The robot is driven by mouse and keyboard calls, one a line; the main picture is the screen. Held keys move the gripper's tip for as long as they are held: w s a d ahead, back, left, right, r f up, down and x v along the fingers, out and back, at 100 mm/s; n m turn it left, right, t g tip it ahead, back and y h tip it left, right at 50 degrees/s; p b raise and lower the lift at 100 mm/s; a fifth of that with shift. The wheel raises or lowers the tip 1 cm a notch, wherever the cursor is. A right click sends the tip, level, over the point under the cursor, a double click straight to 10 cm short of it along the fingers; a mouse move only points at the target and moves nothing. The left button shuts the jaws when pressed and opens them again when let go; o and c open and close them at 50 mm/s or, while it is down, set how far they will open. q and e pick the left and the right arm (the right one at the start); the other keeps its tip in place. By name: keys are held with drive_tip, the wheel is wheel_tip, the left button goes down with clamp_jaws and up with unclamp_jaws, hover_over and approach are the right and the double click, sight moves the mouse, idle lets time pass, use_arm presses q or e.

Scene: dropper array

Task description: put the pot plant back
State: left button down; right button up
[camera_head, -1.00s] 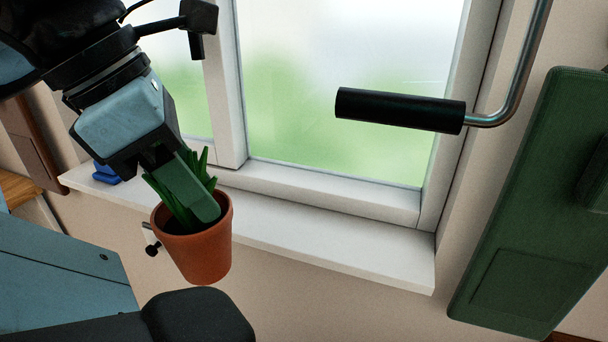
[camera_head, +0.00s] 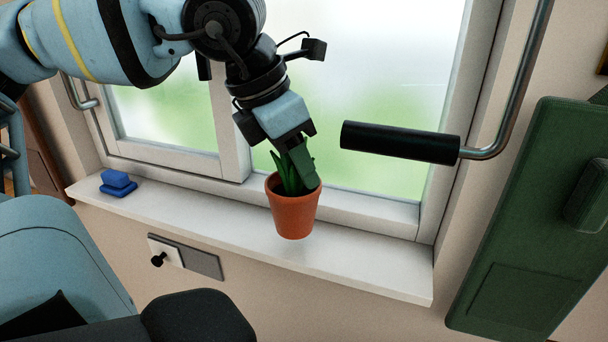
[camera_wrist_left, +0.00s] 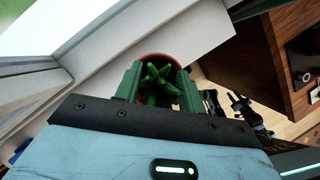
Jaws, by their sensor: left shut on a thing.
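The pot plant is a terracotta pot (camera_head: 293,212) with green spiky leaves (camera_head: 287,178). My left gripper (camera_head: 304,165) is shut on the pot plant from above. The pot is upright or nearly so, in front of or over the white window sill (camera_head: 365,265); I cannot tell whether it touches the sill. In the left wrist view the plant (camera_wrist_left: 157,82) sits between the two green fingers, with part of the pot's rim showing behind. My right gripper is not in view.
A blue object (camera_head: 118,183) lies at the sill's left end. A black-gripped metal handle (camera_head: 400,142) hangs right of the plant. A green panel (camera_head: 530,220) is at the right. The sill right of the pot is clear.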

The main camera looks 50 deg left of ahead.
use_arm(q)
drive_tip(key=shift+w+a, duration=0.1)
drive_tip(key=shift+w, duration=0.7)
drive_tip(key=shift+f, duration=1.8)
drive_tip(key=shift+f, duration=0.2)
drive_tip(key=c, duration=0.9)
unclamp_jaws()
drive_tip(key=shift+o, duration=0.2)
drive_tip(key=shift+r, duration=0.1)
drive_tip(key=p+v, duration=0.1)
drive_tip(key=v, duration=1.1)
